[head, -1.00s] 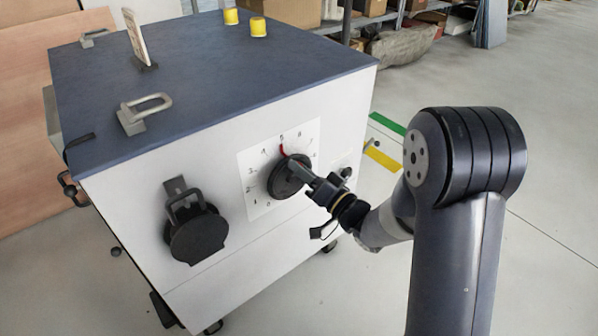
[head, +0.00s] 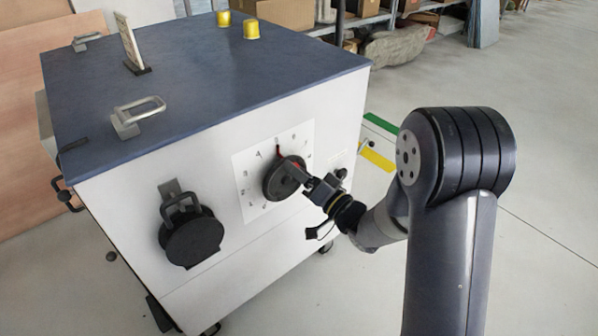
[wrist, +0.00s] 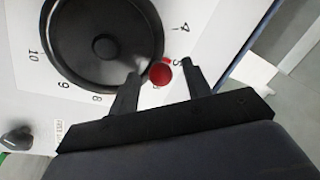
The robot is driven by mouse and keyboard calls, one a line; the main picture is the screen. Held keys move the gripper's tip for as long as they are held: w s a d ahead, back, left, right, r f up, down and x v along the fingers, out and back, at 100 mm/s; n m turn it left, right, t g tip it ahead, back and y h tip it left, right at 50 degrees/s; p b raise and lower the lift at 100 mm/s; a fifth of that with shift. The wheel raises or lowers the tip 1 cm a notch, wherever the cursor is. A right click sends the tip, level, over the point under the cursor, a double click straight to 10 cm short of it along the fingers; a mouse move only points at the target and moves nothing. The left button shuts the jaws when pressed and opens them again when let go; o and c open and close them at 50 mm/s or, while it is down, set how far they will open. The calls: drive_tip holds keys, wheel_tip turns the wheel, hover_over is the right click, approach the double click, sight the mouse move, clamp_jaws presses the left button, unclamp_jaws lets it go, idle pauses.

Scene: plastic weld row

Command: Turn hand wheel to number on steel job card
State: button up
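The black hand wheel (head: 284,181) is on a white numbered dial plate (head: 249,206) on the cabinet's front. It also shows in the wrist view (wrist: 103,42), with a red round knob (wrist: 160,73) at its rim and a small red mark beside the knob, near the 5. My gripper (wrist: 160,74) is open, with one finger on each side of the knob and small gaps showing. In the head view my gripper (head: 302,177) reaches the wheel's right side and hides part of it. The job card (head: 129,43) stands in a dark holder on the cabinet top; its number is unreadable.
The cabinet top (head: 210,80) also carries two yellow caps (head: 237,24) and metal handles (head: 138,115). A black round fitting (head: 191,238) projects left of the dial. A dark knob (wrist: 16,139) is beside the dial in the wrist view. The floor at right is clear.

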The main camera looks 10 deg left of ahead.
drive_tip(key=v, duration=1)
drive_tip(key=shift+s+d+p, duration=0.25)
drive_tip(key=shift+d+p, duration=0.05)
drive_tip(key=shift+p, duration=0.1)
drive_tip(key=shift+a, duration=0.1)
drive_tip(key=x, duration=1)
drive_tip(key=shift+w+a+b, duration=0.2)
drive_tip(key=shift+a+b, duration=0.1)
drive_tip(key=shift+b, duration=0.15)
drive_tip(key=p+v, duration=0.1)
drive_tip(key=v, duration=1)
drive_tip(key=shift+w+a+r+n+g+b, duration=0.25)
drive_tip(key=shift+w+a+n, duration=0.45)
drive_tip(key=shift+a, duration=0.9)
drive_tip(key=shift+w+a+r+n+b, duration=0.3)
drive_tip(key=shift+w+a, duration=0.75)
drive_tip(key=shift+a, duration=0.6)
drive_tip(key=shift+w+a+r+n+g+b, duration=0.3)
drive_tip(key=shift+w+a+n, duration=0.45)
drive_tip(key=shift+a, duration=0.85)
